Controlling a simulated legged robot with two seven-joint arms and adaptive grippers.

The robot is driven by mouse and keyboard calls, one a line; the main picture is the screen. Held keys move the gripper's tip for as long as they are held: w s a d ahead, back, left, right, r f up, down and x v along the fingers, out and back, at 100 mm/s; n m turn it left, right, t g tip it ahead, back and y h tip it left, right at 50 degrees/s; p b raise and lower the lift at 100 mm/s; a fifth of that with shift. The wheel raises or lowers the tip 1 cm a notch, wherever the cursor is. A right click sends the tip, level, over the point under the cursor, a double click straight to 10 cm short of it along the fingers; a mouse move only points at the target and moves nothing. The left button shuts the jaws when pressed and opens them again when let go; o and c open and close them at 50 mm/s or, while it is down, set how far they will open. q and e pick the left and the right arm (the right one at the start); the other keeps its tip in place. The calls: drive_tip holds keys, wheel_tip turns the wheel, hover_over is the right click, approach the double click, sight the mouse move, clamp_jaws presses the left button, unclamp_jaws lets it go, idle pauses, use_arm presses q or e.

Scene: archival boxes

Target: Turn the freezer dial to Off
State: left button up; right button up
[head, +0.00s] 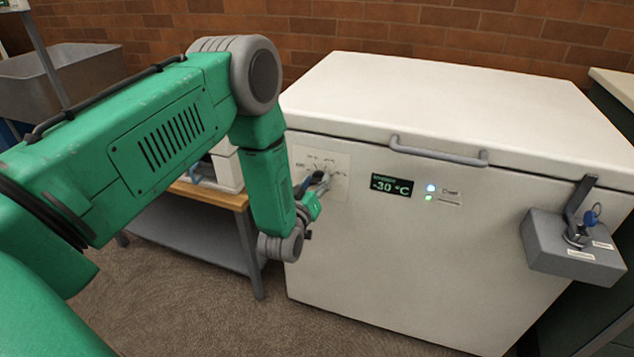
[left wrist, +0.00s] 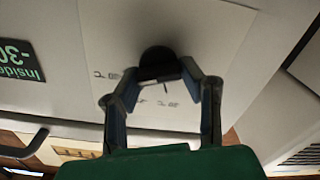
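The freezer (head: 430,240) is a white chest with a closed lid. Its dial plate (head: 338,164) is at the upper left of the front, with several small labels around the dark dial. In the left wrist view the dial (left wrist: 157,61) shows at the top centre. My left gripper (head: 318,183) is at the dial. Its fingers (left wrist: 160,76) stand on both sides of the dial, with the tips close to it; I cannot tell whether they touch or grip it. The dial's pointer is hidden, so its setting cannot be read. My right gripper is not in view.
A grey handle (head: 438,152) juts from the lid's front. A lock box with a key (head: 575,248) is at the right. A wooden-topped bench (head: 215,194) stands left of the freezer.

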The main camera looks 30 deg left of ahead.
use_arm(q)
drive_tip(key=shift+d, duration=0.15)
drive_tip(key=shift+c, duration=0.8)
